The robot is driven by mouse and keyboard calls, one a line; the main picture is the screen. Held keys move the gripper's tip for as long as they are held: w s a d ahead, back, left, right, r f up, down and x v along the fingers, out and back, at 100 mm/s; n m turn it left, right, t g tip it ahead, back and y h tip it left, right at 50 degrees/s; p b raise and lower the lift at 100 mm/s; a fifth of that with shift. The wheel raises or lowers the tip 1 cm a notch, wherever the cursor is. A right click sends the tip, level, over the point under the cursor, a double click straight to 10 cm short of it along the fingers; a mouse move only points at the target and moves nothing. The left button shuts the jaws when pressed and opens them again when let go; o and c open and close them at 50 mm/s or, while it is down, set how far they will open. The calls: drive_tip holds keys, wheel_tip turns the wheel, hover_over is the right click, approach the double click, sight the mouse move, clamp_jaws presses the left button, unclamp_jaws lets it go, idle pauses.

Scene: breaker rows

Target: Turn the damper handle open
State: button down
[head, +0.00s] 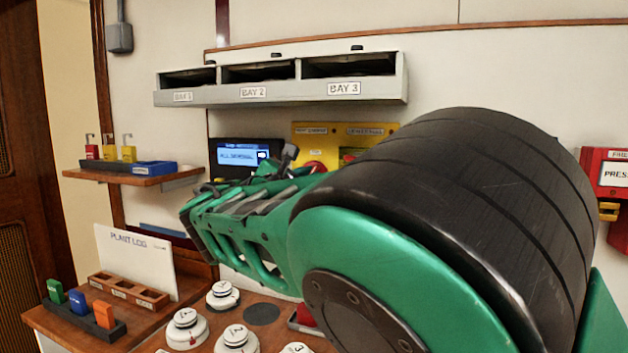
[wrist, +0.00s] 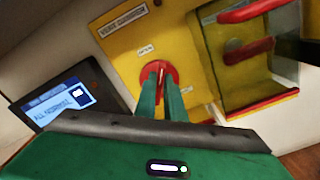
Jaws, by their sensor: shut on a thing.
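The damper handle (wrist: 162,74) is a red round knob with a narrow grip on a yellow panel (wrist: 126,42), in the wrist view. The label above it seems to read VENT DAMPER. My gripper (wrist: 161,82) has its two green fingers on either side of the handle's grip, shut on it. The fingers cover most of the grip, so its exact angle is hard to tell. In the head view, part of the red knob (head: 314,167) shows past my arm, which hides the fingertips.
A screen (wrist: 60,106) reading ALL NORMAL is left of the panel. A yellow box with red bars (wrist: 250,60) stands close on the right. A grey shelf (head: 280,93) with bays is above. White numbered knobs (head: 187,328) stand on the desk below.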

drive_tip(key=n, duration=0.3)
drive_tip(key=shift+w+a+f+n, duration=0.1)
drive_tip(key=shift+a+n, duration=0.1)
drive_tip(key=shift+n, duration=1.5)
drive_tip(key=c, duration=1.8)
unclamp_jaws()
drive_tip(key=shift+c, duration=0.2)
drive_tip(key=shift+a, duration=0.1)
